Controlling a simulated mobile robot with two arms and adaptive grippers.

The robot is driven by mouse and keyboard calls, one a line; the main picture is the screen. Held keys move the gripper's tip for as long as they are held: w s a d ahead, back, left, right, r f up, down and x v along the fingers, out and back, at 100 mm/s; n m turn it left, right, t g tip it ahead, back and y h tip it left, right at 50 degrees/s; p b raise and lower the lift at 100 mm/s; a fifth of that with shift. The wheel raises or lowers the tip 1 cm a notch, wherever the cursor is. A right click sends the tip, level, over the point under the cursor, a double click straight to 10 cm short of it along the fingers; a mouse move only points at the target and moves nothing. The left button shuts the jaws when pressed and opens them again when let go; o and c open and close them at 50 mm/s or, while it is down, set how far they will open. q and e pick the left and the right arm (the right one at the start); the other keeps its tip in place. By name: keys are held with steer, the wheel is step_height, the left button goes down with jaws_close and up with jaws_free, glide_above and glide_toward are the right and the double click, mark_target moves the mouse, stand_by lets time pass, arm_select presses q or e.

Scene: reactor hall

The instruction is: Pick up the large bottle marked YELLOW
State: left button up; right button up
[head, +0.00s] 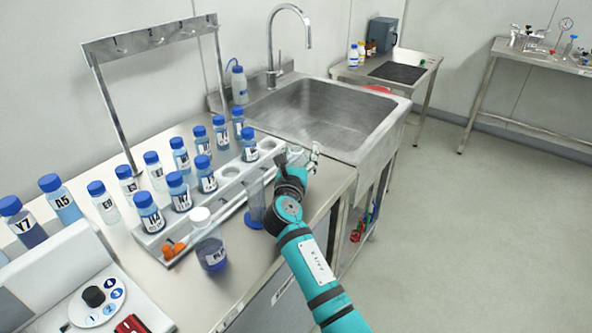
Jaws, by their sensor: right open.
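I can make out no bottle with a readable YELLOW label. Several blue-capped bottles stand on the steel bench, among them one marked Y7 (28,232) and one marked A5 (67,209). A white-capped bottle (210,252) with dark liquid stands at the front of the bench; its label is partly unreadable. My right gripper (297,163) is open at the right end of the white rack, close to the sink, with no bottle visible between its fingers. My arm hides part of the bench edge. My left gripper is out of view.
A clear cylinder (256,194) stands close beside my right wrist. The sink (325,110) and tap (271,45) are behind. A side table (350,72) holds small bottles. The floor at right is clear.

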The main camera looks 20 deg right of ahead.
steer(key=shift+w, duration=0.1)
steer(key=c, duration=0.9)
jaws_close()
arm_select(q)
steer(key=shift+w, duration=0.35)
